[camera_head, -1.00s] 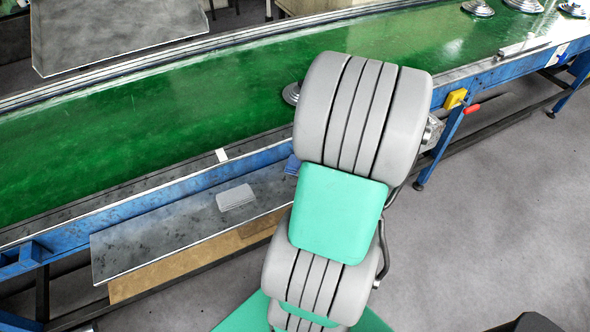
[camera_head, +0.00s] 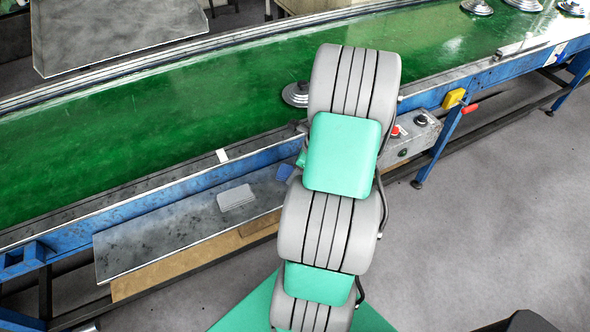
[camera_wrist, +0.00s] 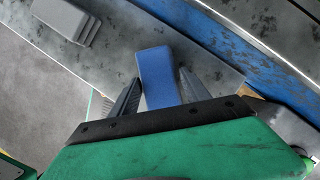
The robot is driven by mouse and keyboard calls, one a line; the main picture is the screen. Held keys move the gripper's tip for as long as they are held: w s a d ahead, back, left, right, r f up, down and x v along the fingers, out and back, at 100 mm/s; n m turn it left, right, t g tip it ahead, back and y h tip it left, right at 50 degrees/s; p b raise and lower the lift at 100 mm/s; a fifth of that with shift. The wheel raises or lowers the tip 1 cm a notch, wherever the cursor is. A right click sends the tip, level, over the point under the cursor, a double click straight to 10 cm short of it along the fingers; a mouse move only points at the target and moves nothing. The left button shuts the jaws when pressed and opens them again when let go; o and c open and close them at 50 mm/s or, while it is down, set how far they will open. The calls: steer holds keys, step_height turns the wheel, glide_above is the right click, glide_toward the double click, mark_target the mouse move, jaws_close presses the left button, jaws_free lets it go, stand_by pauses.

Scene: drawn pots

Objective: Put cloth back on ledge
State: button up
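The cloth (camera_head: 285,172) is a small blue folded strip at the right part of the grey metal ledge (camera_head: 150,238), beside the blue rail. In the wrist view the cloth (camera_wrist: 155,72) appears over the ledge (camera_wrist: 120,38), between the two dark fingers of my gripper (camera_wrist: 160,76). A narrow gap seems to show on each side of it, so the fingers look open around it. Its near end is hidden behind the gripper body. In the head view my arm hides the fingers. I cannot tell whether the cloth rests fully on the ledge.
A grey stacked block (camera_head: 236,197) sits on the ledge, left of the cloth. The green conveyor (camera_head: 150,145) runs behind it, with a round metal piece (camera_head: 296,94) beside my arm. A control box (camera_head: 410,138) is right of my arm. The ledge's left part is clear.

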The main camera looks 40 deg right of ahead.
steer(key=shift+o, duration=1.4)
steer(key=shift+r, duration=0.1)
steer(key=b+v, duration=0.1)
steer(key=v, duration=1.1)
steer(key=w+a+r+n+g+h, duration=0.1)
steer(key=w+a+r+n, duration=0.2)
steer(key=a+n, duration=0.45)
steer(key=w+a+r+n, duration=0.2)
steer(key=a+r+n, duration=0.1)
steer(key=a+n, duration=0.5)
steer(key=s+a+r+n, duration=0.1)
steer(key=s+a+n, duration=0.1)
steer(key=a+n, duration=0.5)
steer(key=s+a+r+n+t+h, duration=0.1)
steer(key=s+a+r+n, duration=0.1)
steer(key=a+n, duration=0.5)
steer(key=shift+s+a+r+n, duration=0.2)
steer(key=shift+s+a+n, duration=0.15)
steer(key=shift+s, duration=0.1)
